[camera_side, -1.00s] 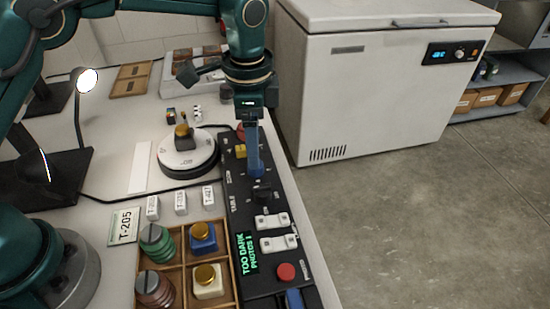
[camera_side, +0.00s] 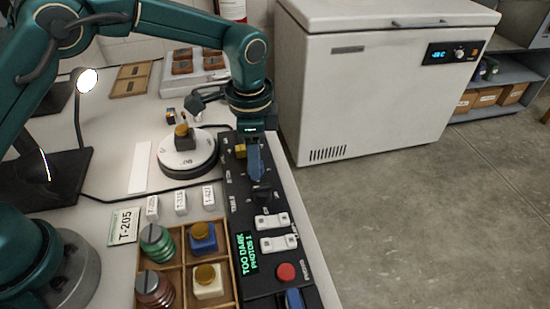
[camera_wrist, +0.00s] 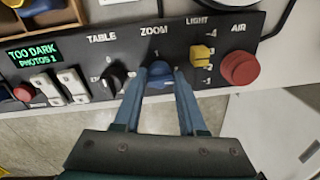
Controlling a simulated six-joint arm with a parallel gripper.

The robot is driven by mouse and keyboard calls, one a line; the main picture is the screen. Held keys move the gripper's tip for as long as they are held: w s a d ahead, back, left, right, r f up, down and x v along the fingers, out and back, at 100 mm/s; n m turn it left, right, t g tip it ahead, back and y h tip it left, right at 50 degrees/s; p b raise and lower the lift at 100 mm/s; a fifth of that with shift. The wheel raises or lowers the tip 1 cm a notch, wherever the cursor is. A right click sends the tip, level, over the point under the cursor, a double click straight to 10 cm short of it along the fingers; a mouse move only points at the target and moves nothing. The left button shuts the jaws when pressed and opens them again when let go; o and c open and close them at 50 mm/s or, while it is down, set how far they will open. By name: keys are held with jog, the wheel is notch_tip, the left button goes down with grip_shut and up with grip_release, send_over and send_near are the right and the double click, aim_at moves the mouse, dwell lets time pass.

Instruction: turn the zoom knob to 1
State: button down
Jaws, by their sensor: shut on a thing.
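The zoom knob (camera_wrist: 160,73) is a blue knob on the black control panel (camera_wrist: 125,42), under the word ZOOM in the wrist view. A "1" is printed just above it. My gripper (camera_wrist: 160,80) has its two blue fingers on either side of the knob, shut on it. The knob's pointer is hard to make out between the fingers. In the side view my gripper (camera_side: 256,172) reaches down to the panel, and its fingers hide most of the knob.
Close beside the zoom knob are the black TABLE knob (camera_wrist: 115,78) and the yellow LIGHT slider (camera_wrist: 201,56). The red AIR button (camera_wrist: 239,68) lies further right. The display (camera_wrist: 34,52) reads "TOO DARK PHOTOS 1". A round turntable (camera_side: 188,158) stands left of the panel.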

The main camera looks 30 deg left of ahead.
jog(key=shift+n, duration=0.3)
jog(key=n, duration=0.4)
jog(key=shift+d, duration=0.1)
jog(key=n, duration=0.4)
jog(key=shift+n+g, duration=0.3)
jog(key=shift+n, duration=0.1)
jog(key=n, duration=0.4)
jog(key=shift+n, duration=0.3)
jog(key=shift+d+n, duration=0.1)
jog(key=shift+n, duration=1.8)
jog(key=shift+w, duration=0.1)
jog(key=c, duration=0.5)
grip_release()
